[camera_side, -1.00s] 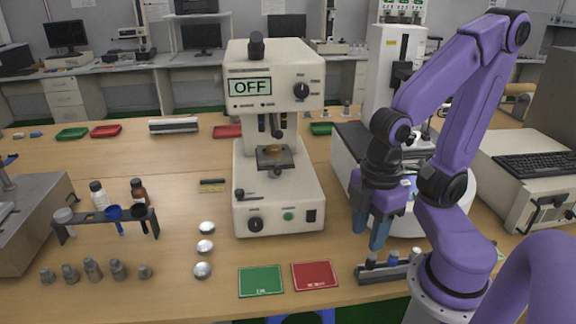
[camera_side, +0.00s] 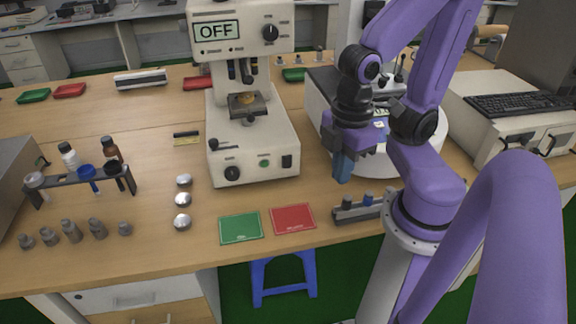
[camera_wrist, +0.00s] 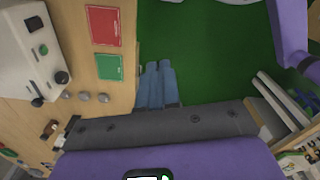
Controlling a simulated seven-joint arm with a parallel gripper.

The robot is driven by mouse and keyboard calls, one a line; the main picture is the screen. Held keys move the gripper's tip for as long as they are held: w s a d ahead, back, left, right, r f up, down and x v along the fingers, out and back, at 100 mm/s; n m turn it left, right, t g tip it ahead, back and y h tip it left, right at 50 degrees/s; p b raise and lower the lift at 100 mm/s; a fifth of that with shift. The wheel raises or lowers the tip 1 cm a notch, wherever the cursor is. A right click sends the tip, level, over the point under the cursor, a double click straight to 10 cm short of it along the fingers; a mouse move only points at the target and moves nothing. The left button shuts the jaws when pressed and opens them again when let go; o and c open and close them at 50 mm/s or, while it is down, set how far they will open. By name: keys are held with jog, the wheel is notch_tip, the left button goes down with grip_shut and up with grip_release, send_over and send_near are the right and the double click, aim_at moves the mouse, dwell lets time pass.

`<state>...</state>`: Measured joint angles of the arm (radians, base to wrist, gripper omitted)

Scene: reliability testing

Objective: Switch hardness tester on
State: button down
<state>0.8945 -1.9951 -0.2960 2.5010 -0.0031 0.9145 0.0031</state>
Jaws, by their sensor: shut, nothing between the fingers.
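The cream hardness tester (camera_side: 258,135) stands on the wooden bench in the side view. Its display (camera_side: 216,30) reads OFF. On its front base are a black knob (camera_side: 232,174), a green button (camera_side: 264,163) and a black rocker switch (camera_side: 287,161). In the wrist view the tester (camera_wrist: 18,60) is at the left edge, with its switch (camera_wrist: 34,24) and green button (camera_wrist: 44,50) showing. My gripper (camera_side: 342,178) is shut and empty, to the right of the tester's base and apart from it. Its blue fingers (camera_wrist: 158,64) lie together in the wrist view.
A green card (camera_side: 240,227) and a red card (camera_side: 292,218) lie before the tester. Metal discs (camera_side: 183,200) and a bottle rack (camera_side: 80,182) are to its left. A white machine (camera_side: 318,115) stands behind my gripper. A small dark rack (camera_side: 358,211) sits near the bench edge.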

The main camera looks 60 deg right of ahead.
aim_at(287, 167)
jog(key=shift+w+d+f+n+t+h, duration=1.3)
jog(key=shift+w+f+n+t+h, duration=0.9)
jog(key=shift+f, duration=1.6)
jog(key=shift+w+d+f+n+t+h, duration=1.5)
jog(key=shift+f+n, duration=1.1)
jog(key=shift+f, duration=1.2)
jog(key=shift+w+d+f+n+t+h, duration=1.05)
jog(key=shift+w+f+n+t+h, duration=1.2)
jog(key=shift+f, duration=1.55)
jog(key=shift+w, duration=0.2)
jog(key=x, duration=1.4)
jog(key=shift+s+f, duration=0.1)
jog(key=shift+f, duration=0.05)
jog(key=shift+d, duration=0.1)
